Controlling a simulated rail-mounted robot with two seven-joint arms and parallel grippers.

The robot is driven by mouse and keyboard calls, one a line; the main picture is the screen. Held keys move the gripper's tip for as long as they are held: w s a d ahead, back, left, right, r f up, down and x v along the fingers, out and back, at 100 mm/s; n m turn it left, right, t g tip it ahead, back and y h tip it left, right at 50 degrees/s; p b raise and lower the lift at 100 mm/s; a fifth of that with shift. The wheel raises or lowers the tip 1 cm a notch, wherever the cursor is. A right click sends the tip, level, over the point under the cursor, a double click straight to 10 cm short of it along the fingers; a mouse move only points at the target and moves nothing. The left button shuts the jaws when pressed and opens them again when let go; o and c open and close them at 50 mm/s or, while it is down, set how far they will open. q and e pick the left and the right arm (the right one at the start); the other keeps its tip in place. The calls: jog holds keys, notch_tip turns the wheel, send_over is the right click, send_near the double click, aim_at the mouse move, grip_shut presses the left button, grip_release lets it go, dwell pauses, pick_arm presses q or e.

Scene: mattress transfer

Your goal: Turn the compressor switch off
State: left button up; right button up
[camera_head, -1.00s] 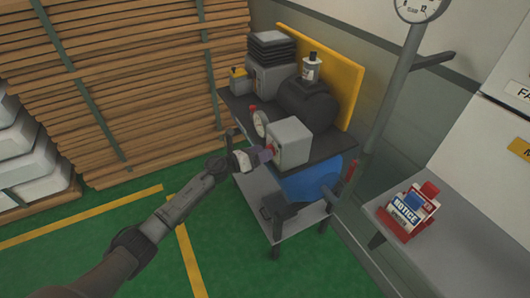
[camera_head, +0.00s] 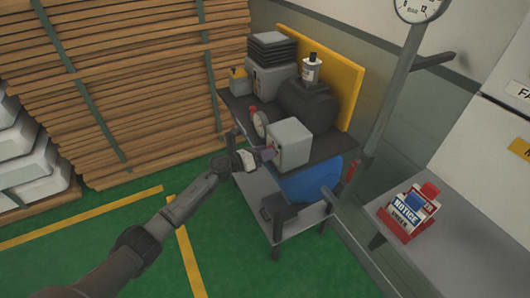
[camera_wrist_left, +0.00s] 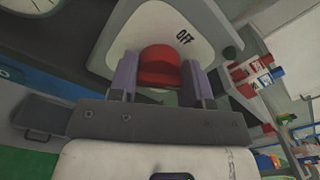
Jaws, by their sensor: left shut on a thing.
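The compressor's grey switch box (camera_head: 289,142) stands at the front of the cart's upper shelf. In the left wrist view its pale face (camera_wrist_left: 150,30) carries a black "OFF" label (camera_wrist_left: 184,37) and a red switch knob (camera_wrist_left: 160,68). My left gripper (camera_head: 266,154) is at the box's front face. In the left wrist view the purple fingers of my left gripper (camera_wrist_left: 160,82) sit on either side of the red knob, shut on it. The knob's exact angle is hard to tell. My right gripper is not in view.
The cart holds a dark tank (camera_head: 308,103), a white bottle (camera_head: 311,69) and a round gauge (camera_head: 260,124). A yellow panel (camera_head: 345,80) stands behind. A grey bench (camera_head: 452,245) with a red-and-white notice item (camera_head: 408,212) is at right. Stacked planks (camera_head: 110,80) are at left.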

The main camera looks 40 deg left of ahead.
pick_arm(q)
jog(key=shift+c, duration=0.4)
jog(key=shift+r+n+p, duration=0.15)
jog(key=shift+n+p, duration=0.5)
jog(key=shift+n, duration=0.05)
jog(key=n+p, duration=0.2)
jog(key=n, duration=0.1)
jog(key=shift+n, duration=0.3)
jog(key=n+p, duration=0.2)
jog(key=n, duration=0.1)
jog(key=shift+a+f+n+p, duration=0.15)
jog(key=shift+n+p, duration=0.25)
jog(key=shift+n, duration=0.5)
jog(key=shift+d+f+n+p, duration=0.1)
jog(key=shift+n+p, duration=0.25)
jog(key=shift+n, duration=0.85)
